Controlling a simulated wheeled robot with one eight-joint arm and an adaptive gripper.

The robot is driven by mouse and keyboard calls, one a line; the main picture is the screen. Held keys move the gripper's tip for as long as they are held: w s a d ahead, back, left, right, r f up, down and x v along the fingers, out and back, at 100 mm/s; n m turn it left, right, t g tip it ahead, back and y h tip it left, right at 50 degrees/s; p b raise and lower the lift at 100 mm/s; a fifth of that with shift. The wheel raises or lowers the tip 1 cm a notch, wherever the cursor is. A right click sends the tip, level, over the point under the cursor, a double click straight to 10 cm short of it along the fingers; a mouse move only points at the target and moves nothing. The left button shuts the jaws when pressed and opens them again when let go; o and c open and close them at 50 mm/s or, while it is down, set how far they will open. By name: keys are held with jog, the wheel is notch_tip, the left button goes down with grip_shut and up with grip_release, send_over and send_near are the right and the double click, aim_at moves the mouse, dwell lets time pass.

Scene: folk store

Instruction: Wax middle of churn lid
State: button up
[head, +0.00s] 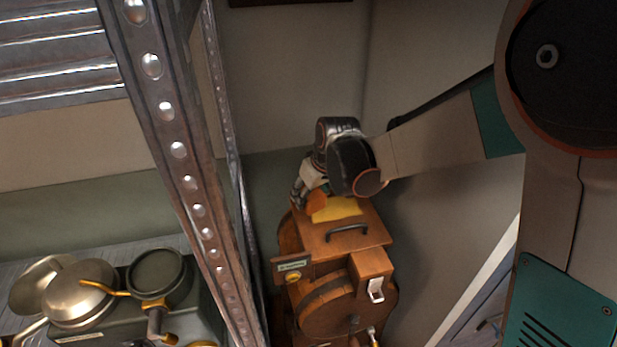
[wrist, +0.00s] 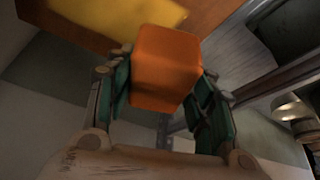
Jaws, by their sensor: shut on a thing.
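The wooden churn (head: 338,307) stands in the corner. Its flat brown lid (head: 371,236) is on top and has a dark curved handle (head: 347,233). A yellow patch (head: 336,208) lies on the far part of the lid, partly hidden by my arm; it also shows in the wrist view (wrist: 122,20). My gripper (head: 314,198) is over the far left part of the lid, left of the yellow patch. In the wrist view my gripper (wrist: 163,95) is shut on an orange block (wrist: 166,68), with a finger on each side. I cannot tell whether the block touches the lid.
A metal shelf post (head: 178,150) rises close on the left of the churn. Pans (head: 80,293) and a dark pot (head: 158,274) sit on a surface at lower left. Walls close in behind and to the right of the churn.

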jog(key=shift+a+r+p, duration=0.25)
jog(key=shift+r+p, duration=0.2)
jog(key=shift+r, duration=0.45)
jog(key=shift+d+r+p, duration=0.1)
jog(key=shift+r+p, duration=0.9)
jog(key=shift+r, duration=0.7)
